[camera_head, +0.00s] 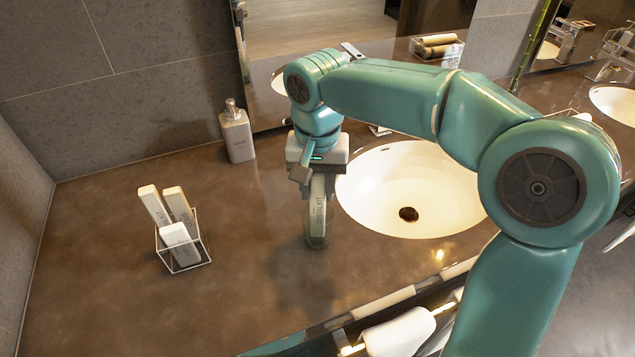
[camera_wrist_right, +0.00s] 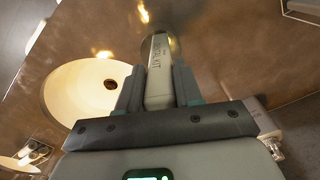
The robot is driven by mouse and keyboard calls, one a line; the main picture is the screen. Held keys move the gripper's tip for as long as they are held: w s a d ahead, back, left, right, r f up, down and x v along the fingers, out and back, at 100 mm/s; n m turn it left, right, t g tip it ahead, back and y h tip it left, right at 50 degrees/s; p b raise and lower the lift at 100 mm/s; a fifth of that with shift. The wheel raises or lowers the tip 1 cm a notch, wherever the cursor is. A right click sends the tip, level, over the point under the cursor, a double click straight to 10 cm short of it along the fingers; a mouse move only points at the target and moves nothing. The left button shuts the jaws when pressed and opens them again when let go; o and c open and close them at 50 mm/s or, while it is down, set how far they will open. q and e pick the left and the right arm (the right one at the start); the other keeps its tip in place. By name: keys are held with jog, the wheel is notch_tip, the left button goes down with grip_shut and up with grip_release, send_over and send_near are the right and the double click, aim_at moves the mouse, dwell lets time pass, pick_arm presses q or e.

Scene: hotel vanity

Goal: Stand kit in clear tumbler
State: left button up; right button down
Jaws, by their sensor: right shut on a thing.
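The kit is a slim pale box lettered "DENTAL KIT" (camera_head: 318,205). It stands nearly upright in the head view, its lower end at the clear tumbler (camera_head: 317,238) on the counter left of the basin. My right gripper (camera_head: 313,178) is above it, pointing down, shut on the upper part of the kit. In the right wrist view the kit (camera_wrist_right: 158,72) lies between the two fingers, and the tumbler's round rim (camera_wrist_right: 172,45) shows at its far end. How deep the kit sits in the tumbler is hard to tell. My left gripper is not in view.
A clear square holder (camera_head: 190,262) with several pale boxes stands to the left. A soap dispenser (camera_head: 237,133) stands at the back by the mirror. The white basin (camera_head: 440,190) is just right of the tumbler. The counter between holder and tumbler is clear.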

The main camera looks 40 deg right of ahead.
jog(key=c, duration=0.7)
grip_release()
jog(key=shift+o, duration=0.2)
notch_tip(320, 180, up, 16)
jog(key=p, duration=0.3)
jog(key=shift+r, duration=0.1)
